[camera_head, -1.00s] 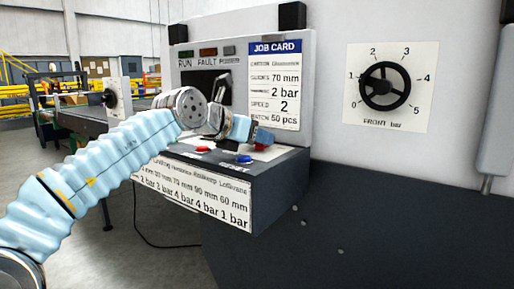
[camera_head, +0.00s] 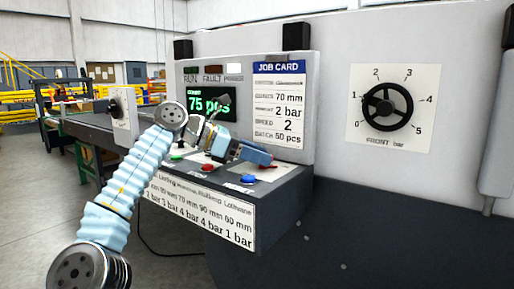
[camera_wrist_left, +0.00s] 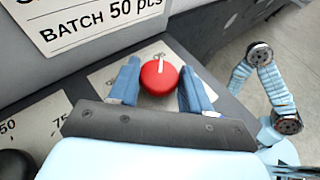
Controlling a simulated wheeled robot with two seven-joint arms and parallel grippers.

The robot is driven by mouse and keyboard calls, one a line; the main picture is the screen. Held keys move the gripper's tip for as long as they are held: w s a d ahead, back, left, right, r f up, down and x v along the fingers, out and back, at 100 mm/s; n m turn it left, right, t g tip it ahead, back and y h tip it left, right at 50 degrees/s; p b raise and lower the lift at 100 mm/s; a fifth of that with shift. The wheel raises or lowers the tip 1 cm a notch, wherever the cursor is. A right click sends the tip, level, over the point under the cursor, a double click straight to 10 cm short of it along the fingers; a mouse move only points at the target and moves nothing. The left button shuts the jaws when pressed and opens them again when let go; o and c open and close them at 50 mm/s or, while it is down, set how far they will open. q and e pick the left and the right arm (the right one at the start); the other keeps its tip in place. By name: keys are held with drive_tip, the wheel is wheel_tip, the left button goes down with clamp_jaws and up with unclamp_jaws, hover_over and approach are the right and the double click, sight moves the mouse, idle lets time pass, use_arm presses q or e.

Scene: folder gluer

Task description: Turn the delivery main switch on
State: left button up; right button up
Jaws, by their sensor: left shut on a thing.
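The red rotary switch (camera_wrist_left: 159,77) with a white pointer line sits on a pale plate on the console top. In the left wrist view it is between the two blue fingers of my left gripper (camera_wrist_left: 160,88), which is shut on it. The pointer runs nearly straight up in that view. In the head view my left gripper (camera_head: 256,155) is at the right end of the console ledge, below the job card, and mostly hides the switch. My right gripper is not in view.
The console ledge carries a green button (camera_head: 177,157), a red button (camera_head: 208,167) and a blue button (camera_head: 248,179). Above are the display (camera_head: 208,104), reading 75 pcs, and the job card (camera_head: 279,105). A black handwheel (camera_head: 387,106) is on the right panel.

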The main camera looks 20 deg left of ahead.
use_arm(q)
drive_tip(key=shift+f, duration=0.1)
idle(0.4)
drive_tip(key=o, duration=0.9)
drive_tip(key=shift+w, duration=0.1)
drive_tip(key=shift+o, duration=0.2)
drive_tip(key=shift+d, duration=0.1)
